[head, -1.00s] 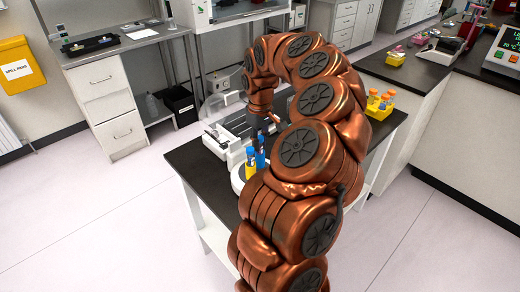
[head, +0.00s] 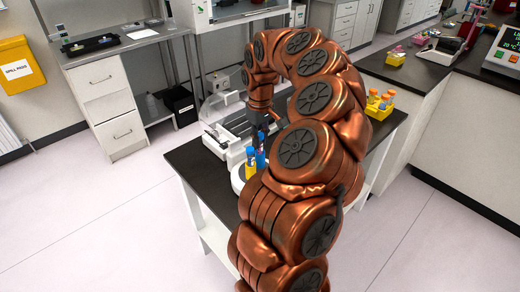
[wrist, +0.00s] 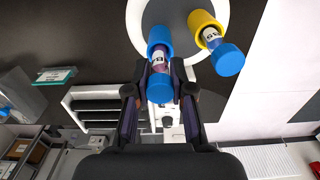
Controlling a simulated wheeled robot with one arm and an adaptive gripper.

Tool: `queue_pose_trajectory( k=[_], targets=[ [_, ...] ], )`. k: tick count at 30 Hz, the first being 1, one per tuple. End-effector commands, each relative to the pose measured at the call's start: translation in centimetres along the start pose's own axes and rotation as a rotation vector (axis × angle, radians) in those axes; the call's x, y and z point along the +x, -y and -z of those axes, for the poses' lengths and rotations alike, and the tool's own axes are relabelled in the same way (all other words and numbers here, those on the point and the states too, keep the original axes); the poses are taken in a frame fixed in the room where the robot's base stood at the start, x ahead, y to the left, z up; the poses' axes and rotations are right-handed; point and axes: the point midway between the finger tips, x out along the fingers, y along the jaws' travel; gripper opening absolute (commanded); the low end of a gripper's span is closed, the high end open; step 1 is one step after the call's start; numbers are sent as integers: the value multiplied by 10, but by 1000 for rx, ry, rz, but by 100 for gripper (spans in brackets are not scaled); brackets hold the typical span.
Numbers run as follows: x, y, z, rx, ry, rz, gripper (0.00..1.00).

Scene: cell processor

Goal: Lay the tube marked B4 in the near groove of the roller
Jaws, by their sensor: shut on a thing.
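My gripper (wrist: 161,108) is shut on a blue-capped tube (wrist: 159,88), with one dark finger on each side of it. Its label seems to begin with B; the rest is too small to read surely. The tube's lower end is in a blue holder (wrist: 160,38) on a round white stand (wrist: 183,70). In the head view my gripper (head: 260,139) is just above the blue holder, partly hidden by my arm. The roller (wrist: 95,106), white with dark parallel bars, is left of the gripper in the wrist view; in the head view my arm partly covers it.
A yellow rack (head: 379,108) with orange-capped tubes stands at the right of the black table (head: 190,159). The table's left front corner is bare.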

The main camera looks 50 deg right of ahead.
Motion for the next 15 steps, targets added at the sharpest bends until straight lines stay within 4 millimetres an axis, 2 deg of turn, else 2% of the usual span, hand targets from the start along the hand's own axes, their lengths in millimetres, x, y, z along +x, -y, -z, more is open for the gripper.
queue_pose_trajectory(
  k=[7,15],
  targets=[
    [-7,0,0,0,-1,-2,0],
    [-29,0,1,1,-3,-3,0]
  ],
)
